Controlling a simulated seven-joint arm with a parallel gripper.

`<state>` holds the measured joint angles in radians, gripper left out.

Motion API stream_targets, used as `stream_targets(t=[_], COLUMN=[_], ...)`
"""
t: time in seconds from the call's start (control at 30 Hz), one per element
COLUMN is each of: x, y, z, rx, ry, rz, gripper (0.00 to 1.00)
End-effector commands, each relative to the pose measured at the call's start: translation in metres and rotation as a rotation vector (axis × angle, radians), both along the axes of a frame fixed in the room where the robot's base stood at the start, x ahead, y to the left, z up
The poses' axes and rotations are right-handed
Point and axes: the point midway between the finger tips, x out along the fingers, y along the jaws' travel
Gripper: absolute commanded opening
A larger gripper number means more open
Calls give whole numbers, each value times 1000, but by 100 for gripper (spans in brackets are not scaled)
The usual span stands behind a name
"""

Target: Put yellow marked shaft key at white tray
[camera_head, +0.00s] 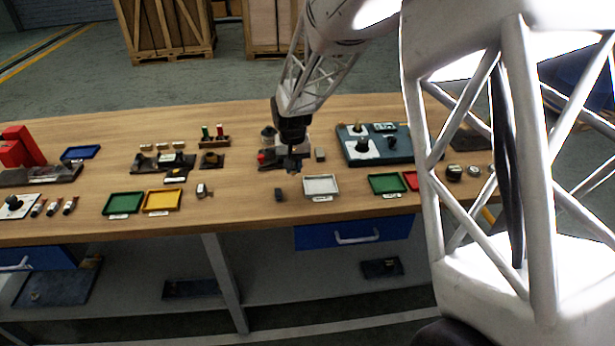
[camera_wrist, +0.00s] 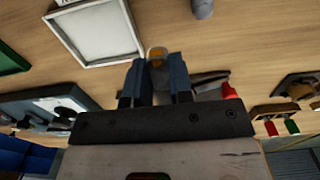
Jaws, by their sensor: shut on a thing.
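My gripper (camera_head: 293,166) is above the bench, behind and to the left of the white tray in the head view. In the wrist view my gripper (camera_wrist: 157,72) has its two dark fingers closed around a small grey piece with a yellow-orange mark, the yellow marked shaft key (camera_wrist: 157,54). Only its end shows between the fingertips; the head view does not show it clearly. The white tray (camera_head: 321,186) lies near the front of the bench and looks empty. It also shows in the wrist view (camera_wrist: 95,35), close beside the fingertips and apart from them.
A small dark block (camera_head: 278,195) stands left of the white tray. Green (camera_head: 387,183) and red trays lie to its right; green and yellow (camera_head: 162,200) trays lie farther left. A dark fixture board (camera_head: 375,145) stands behind right.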

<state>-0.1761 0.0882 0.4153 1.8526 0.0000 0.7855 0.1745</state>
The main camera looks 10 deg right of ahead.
Motion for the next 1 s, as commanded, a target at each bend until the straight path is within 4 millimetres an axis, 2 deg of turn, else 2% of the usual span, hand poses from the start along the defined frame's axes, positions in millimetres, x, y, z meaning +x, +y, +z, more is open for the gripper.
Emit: stream_targets(t=[0.5, 0.67, 1.0], x=[-13, -15, -15], y=[-72, -80, -80], z=[20, 22, 22], rx=[0, 0, 0], ry=[-1, -1, 0], rz=[-3, -2, -1], gripper=[0, 0, 0])
